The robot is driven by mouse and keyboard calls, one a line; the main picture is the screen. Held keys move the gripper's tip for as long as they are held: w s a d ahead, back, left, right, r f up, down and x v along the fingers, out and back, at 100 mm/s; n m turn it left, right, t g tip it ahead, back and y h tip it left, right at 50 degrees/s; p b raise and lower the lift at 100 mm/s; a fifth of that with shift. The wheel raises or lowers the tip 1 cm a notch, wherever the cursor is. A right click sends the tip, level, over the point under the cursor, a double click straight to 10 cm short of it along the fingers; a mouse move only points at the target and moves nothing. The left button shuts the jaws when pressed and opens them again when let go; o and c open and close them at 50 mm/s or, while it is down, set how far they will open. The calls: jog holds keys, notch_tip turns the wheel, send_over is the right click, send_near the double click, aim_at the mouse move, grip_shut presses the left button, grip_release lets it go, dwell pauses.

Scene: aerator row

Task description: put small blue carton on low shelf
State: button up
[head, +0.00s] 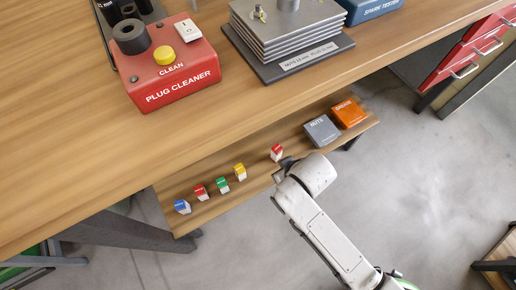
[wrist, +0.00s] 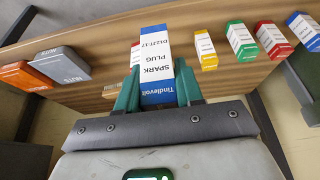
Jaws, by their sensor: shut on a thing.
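In the wrist view, my gripper (wrist: 157,92) has its green fingers shut on a small white carton with blue ends (wrist: 156,55), marked "SPARK PLUG" and "Tindlevolt"; its lettering is upside down there. In the head view, my gripper (head: 284,168) is at the front edge of the low wooden shelf (head: 215,208), close to a small red carton (head: 276,152). The held carton is hidden by my arm in that view. Whether it touches the shelf, I cannot tell. Another small blue carton (head: 182,206) stands at the shelf's left end.
Red (head: 201,192), green (head: 222,185) and yellow (head: 240,172) small cartons stand on the shelf's left half. A grey box (head: 321,130) and an orange box (head: 348,113) sit at its right end. The workbench top (head: 60,150) overhangs the shelf.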

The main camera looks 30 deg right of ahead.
jog(key=shift+w+a+f+b, duration=0.3)
jog(key=shift+w+f+b, duration=0.75)
jog(key=shift+w+f, duration=0.85)
jog(key=shift+w+a+f+b, duration=0.25)
jog(key=shift+w+f+b, duration=0.85)
jog(key=shift+w+f, duration=0.8)
jog(key=shift+w+a+f+b, duration=0.3)
jog(key=shift+w+f+b, duration=0.75)
jog(key=shift+w+f, duration=0.8)
jog(key=shift+s+f, duration=0.2)
jog(key=shift+f, duration=0.15)
jog(key=o, duration=1)
jog(key=shift+o, duration=0.2)
jog(key=p+v, duration=0.5)
jog(key=v, duration=0.7)
jog(key=s+d+r+g, duration=0.1)
jog(key=s+d, duration=0.3)
jog(key=s, duration=0.5)
jog(key=s+d+r+g, duration=0.2)
jog(key=s+d+r, duration=0.1)
jog(key=s, duration=0.7)
jog(key=shift+d+r+g, duration=0.3)
jog(key=shift+d+r, duration=0.1)
jog(key=shift+r, duration=0.4)
